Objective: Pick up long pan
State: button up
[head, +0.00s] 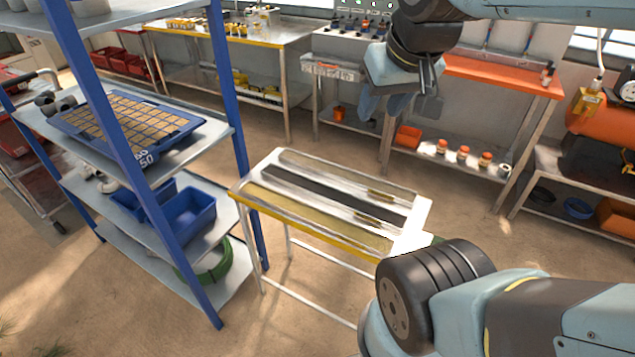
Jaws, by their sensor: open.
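A long, narrow dark piece (325,192), which looks like the long pan, lies lengthwise on the small metal table (330,241). Pale, shiny long strips run beside it, and I cannot tell whether these are other pans or part of the tabletop. Small brown pieces (381,196) lie near the right end. My gripper (400,105) hangs from the upper right, beyond and above the table in the picture. Its fingers are apart, with nothing seen between them. It is well clear of the dark piece.
A blue-posted shelf (165,152) stands close left of the table, holding a blue tray (66,123) of brown cells and blue bins (188,215). Workbenches line the back, one orange-topped (500,76). My own arm link covers the lower right. Open floor lies before the table.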

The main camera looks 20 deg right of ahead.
jog(key=shift+d, duration=0.15)
jog(key=o, duration=0.3)
jog(key=shift+w, duration=0.35)
jog(key=o, duration=0.7)
jog(key=w+f, duration=0.1)
jog(key=w, duration=0.1)
jog(key=w+f+n+g, duration=0.1)
jog(key=w, duration=0.2)
jog(key=w+f+n, duration=0.1)
jog(key=w, duration=0.2)
jog(key=shift+w+d+f+g, duration=0.15)
jog(key=shift+w+f+g, duration=0.1)
jog(key=shift+f+g, duration=0.1)
jog(key=shift+c, duration=0.2)
jog(key=n+g, duration=0.4)
jog(key=n, duration=0.3)
send_over(328, 196)
notch_tip(328, 196, down, 33)
jog(key=shift+s+d+f, duration=0.1)
jog(key=shift+s, duration=0.05)
jog(key=shift+w+f, duration=0.2)
jog(key=shift+f, duration=2.4)
